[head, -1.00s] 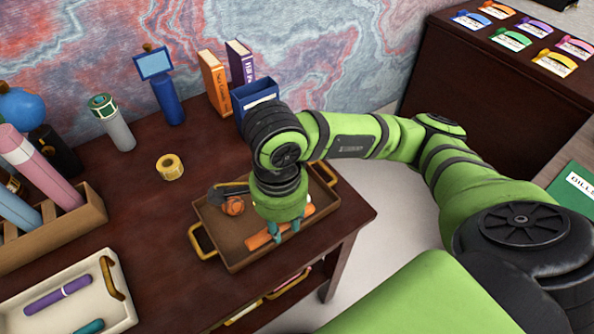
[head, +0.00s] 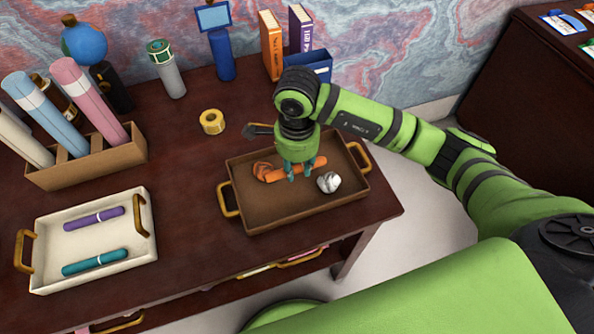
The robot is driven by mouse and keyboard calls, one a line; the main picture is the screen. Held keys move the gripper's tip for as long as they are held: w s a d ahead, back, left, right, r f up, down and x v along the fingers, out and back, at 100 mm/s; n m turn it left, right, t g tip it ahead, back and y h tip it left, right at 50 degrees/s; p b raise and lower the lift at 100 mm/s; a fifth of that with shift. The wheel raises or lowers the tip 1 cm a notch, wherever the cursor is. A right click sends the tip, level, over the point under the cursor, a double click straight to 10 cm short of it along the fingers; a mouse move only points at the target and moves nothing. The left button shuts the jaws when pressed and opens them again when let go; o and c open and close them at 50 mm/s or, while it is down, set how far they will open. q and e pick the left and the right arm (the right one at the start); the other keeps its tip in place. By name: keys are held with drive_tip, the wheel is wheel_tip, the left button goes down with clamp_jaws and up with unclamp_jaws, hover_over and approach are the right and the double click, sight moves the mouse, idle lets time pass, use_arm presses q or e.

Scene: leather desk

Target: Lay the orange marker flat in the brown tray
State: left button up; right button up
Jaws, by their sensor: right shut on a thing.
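The orange marker (head: 281,176) is in the brown tray (head: 262,217), lying level or nearly so along the tray's length. My right gripper (head: 300,173) comes down from above and is shut on the marker near its middle, with the fingers hiding part of it. I cannot tell whether the marker touches the tray floor. My left gripper is out of view.
An orange crumpled ball (head: 262,170) is by the marker's left end, and a white crumpled ball (head: 328,182) lies right of the gripper. A cream tray (head: 97,240) holds a purple marker and a teal marker. A tape roll (head: 212,121) stands behind.

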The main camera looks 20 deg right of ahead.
sight(297, 173)
wheel_tip(297, 173, down, 4)
drive_tip(key=shift+r+p, duration=0.15)
drive_tip(key=shift+p, duration=0.5)
drive_tip(key=shift+f, duration=0.2)
drive_tip(key=shift+w, duration=0.1)
drive_tip(key=shift+f, duration=0.1)
drive_tip(key=shift+f+b, duration=0.15)
drive_tip(key=shift+b, duration=0.15)
drive_tip(key=o, duration=0.9)
